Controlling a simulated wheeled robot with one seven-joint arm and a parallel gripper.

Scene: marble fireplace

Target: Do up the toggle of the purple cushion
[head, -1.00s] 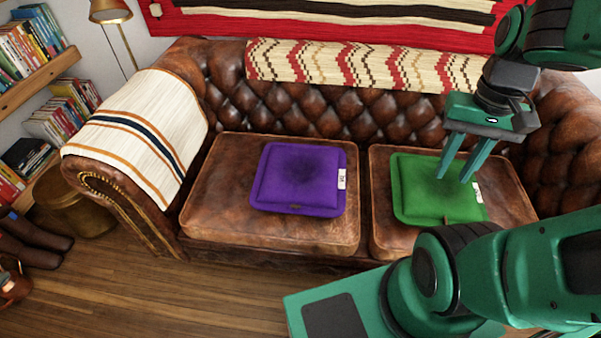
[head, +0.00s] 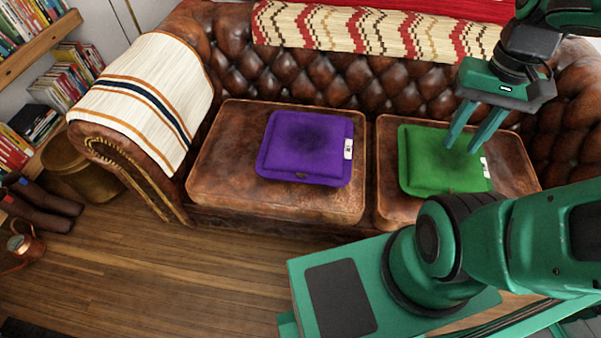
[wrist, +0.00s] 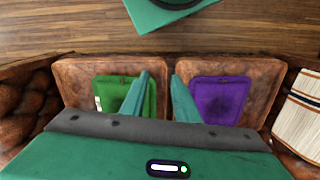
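The purple cushion (head: 305,145) lies flat on the left seat of a brown leather sofa. A small brownish toggle (head: 301,176) shows at the middle of its front edge; it is too small to tell whether it is done up. A white tag is on the cushion's right side. The purple cushion also shows in the wrist view (wrist: 221,103), right of the fingers. My gripper (head: 460,149) is open and empty, with a gap between its two fingers. It is above the right seat, in front of the green cushion in the head view, well apart from the purple cushion.
A green cushion (head: 425,175) with a white tag lies on the right seat. The sofa's tufted backrest (head: 300,75) rises behind, with a patterned throw (head: 375,32) on top. A striped blanket (head: 150,95) covers the left armrest.

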